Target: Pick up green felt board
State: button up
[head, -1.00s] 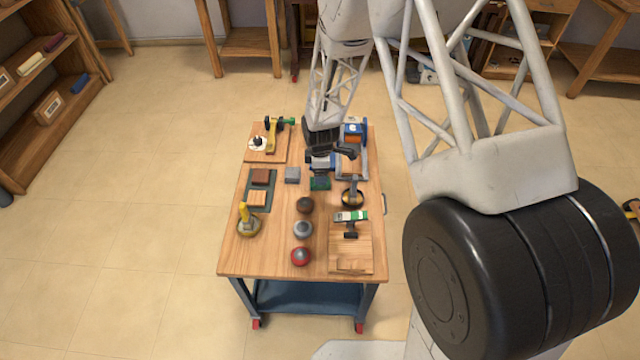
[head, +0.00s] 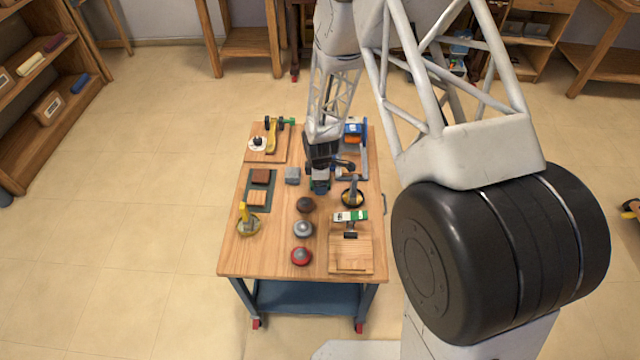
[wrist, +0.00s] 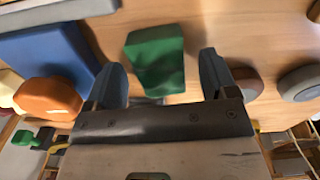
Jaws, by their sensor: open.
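The green felt board (wrist: 155,58) looks like a small, thick green block on the wooden table. In the wrist view it lies between and just beyond the two blue-grey fingers of my gripper (wrist: 161,70), with space on both sides. My gripper is open and empty. In the head view my gripper (head: 320,188) points down over the middle of the table and hides most or all of the green felt board.
A round black-rimmed tool (head: 352,197) is close on the right. Brown, grey and red round-topped pieces (head: 303,229) stand in front. A blue piece (wrist: 45,55) lies left in the wrist view.

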dwell(0.4)
jog(key=c, duration=1)
jog(key=shift+r, duration=0.15)
notch_tip(320, 180, up, 10)
dwell(0.3)
dwell(0.5)
